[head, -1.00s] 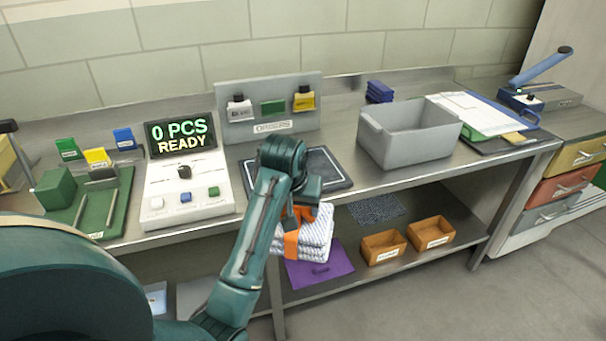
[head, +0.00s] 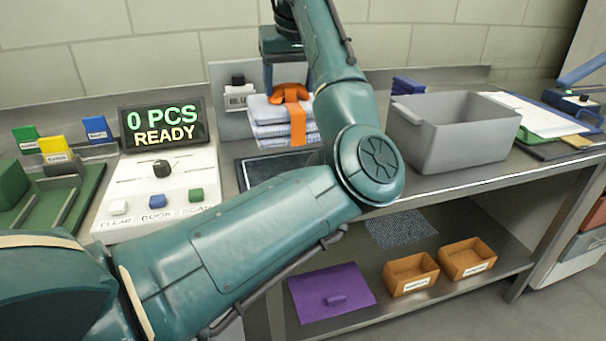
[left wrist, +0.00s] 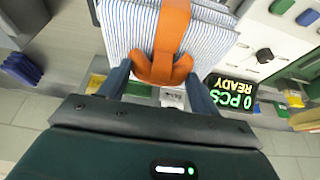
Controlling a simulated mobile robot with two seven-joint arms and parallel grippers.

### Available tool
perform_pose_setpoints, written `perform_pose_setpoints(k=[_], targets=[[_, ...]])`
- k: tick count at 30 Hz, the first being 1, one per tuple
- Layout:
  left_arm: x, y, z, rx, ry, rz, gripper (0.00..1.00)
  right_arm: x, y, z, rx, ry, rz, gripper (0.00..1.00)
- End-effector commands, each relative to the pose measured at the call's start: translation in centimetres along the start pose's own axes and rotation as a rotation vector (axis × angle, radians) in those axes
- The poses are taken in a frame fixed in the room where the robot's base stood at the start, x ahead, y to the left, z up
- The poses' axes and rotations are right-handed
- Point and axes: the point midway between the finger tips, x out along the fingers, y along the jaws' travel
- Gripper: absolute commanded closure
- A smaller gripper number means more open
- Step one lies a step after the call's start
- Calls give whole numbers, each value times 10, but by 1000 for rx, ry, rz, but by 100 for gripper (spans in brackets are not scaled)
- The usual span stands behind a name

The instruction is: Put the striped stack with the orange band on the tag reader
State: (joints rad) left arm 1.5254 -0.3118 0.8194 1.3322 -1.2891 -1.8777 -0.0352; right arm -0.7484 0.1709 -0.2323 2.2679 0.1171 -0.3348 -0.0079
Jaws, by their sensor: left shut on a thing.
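The striped stack (head: 270,130) is blue-white folded cloth with an orange band (head: 297,120) around it. My left gripper (head: 288,88) is above it, shut on the raised orange loop on top. The left wrist view shows the stack (left wrist: 130,35) with the orange loop (left wrist: 160,68) between the two fingers (left wrist: 158,85). The tag reader (head: 246,178) is a dark flat pad with a pale outline. The stack appears over its back part, level; I cannot tell whether they touch. My left arm hides much of the pad. My right gripper is not in view.
The console display (head: 163,125) reads "0 PCS READY". Behind the stack stands a grey panel (head: 222,80) with tags. A grey bin (head: 455,140) is right of the reader. A purple cloth (head: 330,290) and orange trays (head: 411,275) lie on the shelf below.

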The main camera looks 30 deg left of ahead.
Motion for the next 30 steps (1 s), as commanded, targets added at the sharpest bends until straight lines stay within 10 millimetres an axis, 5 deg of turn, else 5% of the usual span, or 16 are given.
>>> perform_pose_setpoints(k=[5, 24, 30], targets=[[2, 1, 2, 2, 2, 1, 88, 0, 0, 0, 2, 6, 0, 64], [85, 0, 36, 1, 1, 1, 88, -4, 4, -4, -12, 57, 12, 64], [91, 0, 38, -1, 5, 2, 88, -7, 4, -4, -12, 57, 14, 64]])
